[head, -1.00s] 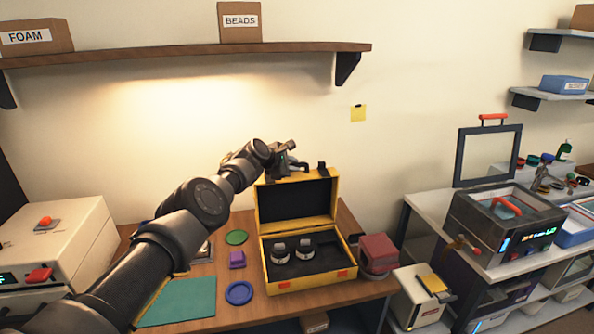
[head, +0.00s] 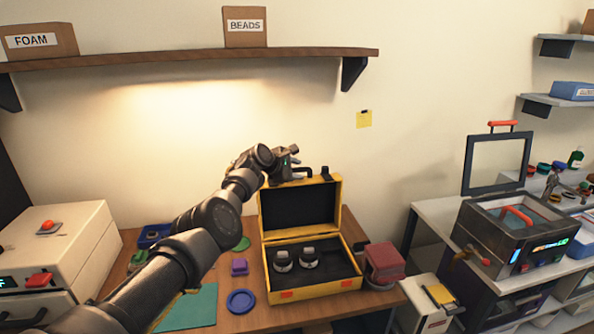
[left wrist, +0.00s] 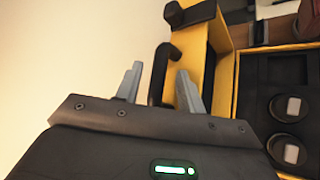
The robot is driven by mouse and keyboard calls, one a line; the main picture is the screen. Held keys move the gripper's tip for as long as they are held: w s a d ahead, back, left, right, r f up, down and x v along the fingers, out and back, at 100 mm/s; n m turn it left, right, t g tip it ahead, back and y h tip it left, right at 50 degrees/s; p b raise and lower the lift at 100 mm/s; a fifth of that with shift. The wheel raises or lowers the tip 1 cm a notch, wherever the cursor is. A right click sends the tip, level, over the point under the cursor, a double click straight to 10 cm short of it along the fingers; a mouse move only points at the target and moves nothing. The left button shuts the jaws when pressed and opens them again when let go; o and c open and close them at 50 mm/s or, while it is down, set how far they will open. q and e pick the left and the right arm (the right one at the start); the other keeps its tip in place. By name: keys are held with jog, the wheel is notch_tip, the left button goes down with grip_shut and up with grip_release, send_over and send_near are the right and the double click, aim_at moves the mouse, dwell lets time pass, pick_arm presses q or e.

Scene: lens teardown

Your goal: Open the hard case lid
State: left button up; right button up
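The hard case is yellow with a black lining and stands on the wooden bench. Its lid (head: 300,207) is up, roughly upright, and its base (head: 315,291) lies open toward me. In the left wrist view the lid's yellow edge (left wrist: 218,88) shows. My left gripper (head: 293,161) is at the lid's top left edge, next to the dark handle (head: 303,171). In the left wrist view my gripper's grey fingers (left wrist: 158,88) are spread apart, with the dark handle (left wrist: 162,68) between them; I cannot tell whether they touch it. My right gripper is out of view.
Two small round parts (head: 297,259) sit in the case's base. A red box (head: 383,262) stands close to its right. A shelf (head: 190,57) hangs above.

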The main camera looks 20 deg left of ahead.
pick_arm(q)
jog(key=shift+s+a+r, duration=0.1)
jog(key=shift+a+r, duration=0.05)
jog(key=shift+s+a+r+p, duration=0.15)
jog(key=shift+s+r+p, duration=0.25)
jog(key=shift+p, duration=0.2)
jog(key=shift+p+v, duration=0.4)
jog(key=shift+v, duration=0.4)
jog(key=b+v, duration=0.2)
jog(key=v, duration=0.5)
jog(key=shift+s+a, duration=0.2)
jog(key=shift+s, duration=0.2)
